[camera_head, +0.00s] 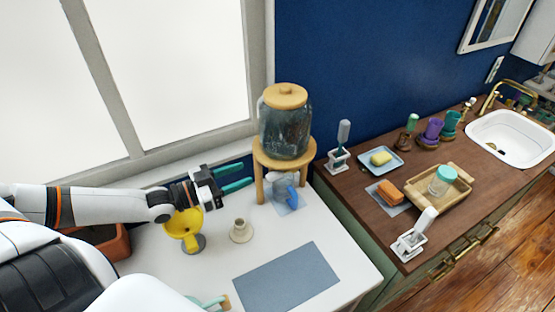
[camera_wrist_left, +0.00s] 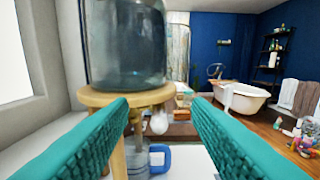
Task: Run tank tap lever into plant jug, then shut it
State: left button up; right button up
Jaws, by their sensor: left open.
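The tank (camera_head: 285,128) is a dark glass jar with a wooden lid on a round wooden stand (camera_head: 262,158). It also fills the upper left of the left wrist view (camera_wrist_left: 122,45). Below it in that view is the tap (camera_wrist_left: 136,118), with a pale rounded piece (camera_wrist_left: 158,124) at its right that looks like the lever. Its setting is unclear. The plant jug (camera_head: 287,187), clear blue with a blue handle (camera_wrist_left: 161,157), stands under the stand. My left gripper (camera_head: 247,174) is open and empty, its teal fingers pointing at the stand and apart from the tap.
A yellow funnel-like thing (camera_head: 184,226) and a small beige holder (camera_head: 241,231) stand on the white table near my left arm. A grey-blue mat (camera_head: 287,278) lies bare at the front. The window wall is behind; a brown counter (camera_head: 345,182) is at right.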

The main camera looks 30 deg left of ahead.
aim_at(279, 170)
pick_arm(q)
jog(key=w+d+f+b, duration=0.1)
jog(key=w, duration=0.2)
jog(key=w+d+f+b, duration=0.1)
jog(key=w+d, duration=0.1)
jog(key=w, duration=0.1)
jog(key=w+d+f, duration=0.1)
jog(key=w+d, duration=0.1)
jog(key=w, duration=0.1)
jog(key=shift+w+d+f+b, duration=0.15)
jog(key=shift+w+f+b, duration=0.05)
jog(key=shift+f+b, duration=0.2)
jog(key=shift+w+d+f, duration=0.15)
jog(key=shift+w+d, duration=0.2)
jog(key=shift+w, duration=0.2)
pick_arm(e)
jog(key=shift+w+a+f, duration=0.15)
jog(key=shift+w+f, duration=0.15)
jog(key=shift+f, duration=0.45)
jog(key=shift+w+a+f, duration=0.1)
jog(key=shift+w+f, duration=0.15)
jog(key=shift+f, duration=0.45)
pick_arm(q)
jog(key=shift+c, duration=0.3)
grip_shut()
